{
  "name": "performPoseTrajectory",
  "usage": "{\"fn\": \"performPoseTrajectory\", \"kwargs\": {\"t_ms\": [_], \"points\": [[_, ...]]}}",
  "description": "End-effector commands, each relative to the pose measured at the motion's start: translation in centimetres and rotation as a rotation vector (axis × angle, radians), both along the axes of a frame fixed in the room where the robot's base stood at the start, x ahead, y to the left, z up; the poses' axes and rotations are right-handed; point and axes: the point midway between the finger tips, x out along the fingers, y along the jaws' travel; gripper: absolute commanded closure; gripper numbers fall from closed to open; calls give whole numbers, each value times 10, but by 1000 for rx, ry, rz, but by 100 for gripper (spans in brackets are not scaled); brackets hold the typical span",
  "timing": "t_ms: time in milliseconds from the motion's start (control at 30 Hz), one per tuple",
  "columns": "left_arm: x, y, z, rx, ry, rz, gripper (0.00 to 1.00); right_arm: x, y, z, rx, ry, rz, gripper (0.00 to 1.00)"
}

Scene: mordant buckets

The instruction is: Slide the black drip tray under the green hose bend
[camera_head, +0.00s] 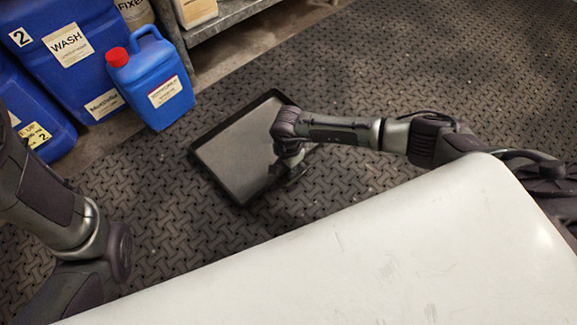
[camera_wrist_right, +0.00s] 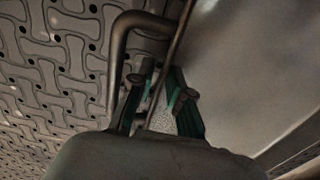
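The black drip tray (camera_head: 215,165), shallow with a raised rim, lies flat on the dark patterned floor mat in the head view. My right gripper (camera_head: 293,172) reaches down at its right edge. In the right wrist view, the right gripper's green-padded fingers (camera_wrist_right: 162,78) stand on either side of the thin tray rim, beside a bent bar. The grey tray floor (camera_wrist_right: 240,65) shows at right there. Whether the fingers press on the rim is unclear. My left arm shows at the left, its gripper out of frame. I see no green hose bend.
A blue jug with a red cap (camera_head: 150,80) stands just behind the tray's left side. Larger blue containers (camera_head: 70,50) stand at the far left. A grey shelf (camera_head: 215,18) is at the back. Bare mat (camera_head: 400,60) lies right of the tray. A white surface (camera_head: 380,250) fills the foreground.

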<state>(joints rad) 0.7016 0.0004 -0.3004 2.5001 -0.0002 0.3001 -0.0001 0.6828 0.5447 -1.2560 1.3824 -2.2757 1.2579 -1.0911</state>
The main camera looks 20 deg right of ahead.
Motion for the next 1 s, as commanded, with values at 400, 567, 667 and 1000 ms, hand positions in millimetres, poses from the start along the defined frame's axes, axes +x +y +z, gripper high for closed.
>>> {"fn": "performPoseTrajectory", "kwargs": {"t_ms": [400,567,667,1000], "points": [[0,0,0,0,-1,0,100,0,0,1,0,0,0,100],[0,0,0,0,0,-1,100,0,0,1,0,0,0,100],[0,0,0,0,0,0,100,0,0,1,0,0,0,100],[0,0,0,0,1,0,100,2,-2,1,0,-1,-9,100]]}}
